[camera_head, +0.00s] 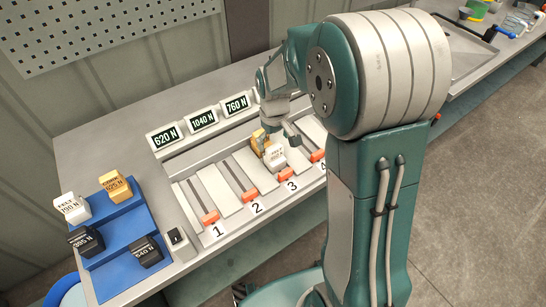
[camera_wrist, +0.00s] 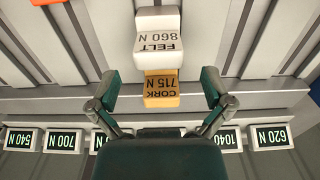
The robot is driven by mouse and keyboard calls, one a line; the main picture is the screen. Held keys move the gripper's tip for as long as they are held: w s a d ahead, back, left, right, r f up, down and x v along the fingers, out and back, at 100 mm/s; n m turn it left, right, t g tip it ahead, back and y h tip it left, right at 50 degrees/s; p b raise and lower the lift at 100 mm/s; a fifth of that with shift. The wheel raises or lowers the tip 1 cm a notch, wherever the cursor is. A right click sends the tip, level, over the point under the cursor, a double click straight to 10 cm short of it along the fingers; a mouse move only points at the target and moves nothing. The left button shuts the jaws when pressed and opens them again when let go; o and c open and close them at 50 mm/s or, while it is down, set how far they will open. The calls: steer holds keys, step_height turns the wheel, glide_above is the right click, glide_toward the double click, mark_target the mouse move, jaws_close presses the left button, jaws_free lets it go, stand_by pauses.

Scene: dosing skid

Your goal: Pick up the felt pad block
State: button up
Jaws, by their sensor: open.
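A white felt block (camera_head: 274,158) marked 860 N sits in the lane above label 3. In the wrist view this felt block (camera_wrist: 157,40) is ahead of the fingertips, touching or very close to a yellow cork block (camera_wrist: 161,90) marked 715 N. The cork block also shows in the head view (camera_head: 258,138). A second white felt block (camera_head: 72,207), apparently marked 190 N, stands on the blue tray at the left. My gripper (camera_wrist: 157,88) is open, its fingers on either side of the cork block, with gaps. My arm partly hides the lanes in the head view.
The blue stepped tray (camera_head: 118,232) also holds a yellow cork block (camera_head: 115,184) and two black blocks (camera_head: 86,240). Force displays (camera_head: 203,119) line the back of the lanes. Orange stops (camera_head: 210,217) stand at the lane fronts. Lanes 1 and 2 look empty.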

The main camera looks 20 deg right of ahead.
mark_target(274, 146)
step_height(274, 146, down, 5)
steer(key=shift+w+d+r, duration=0.1)
steer(key=c, duration=1.2)
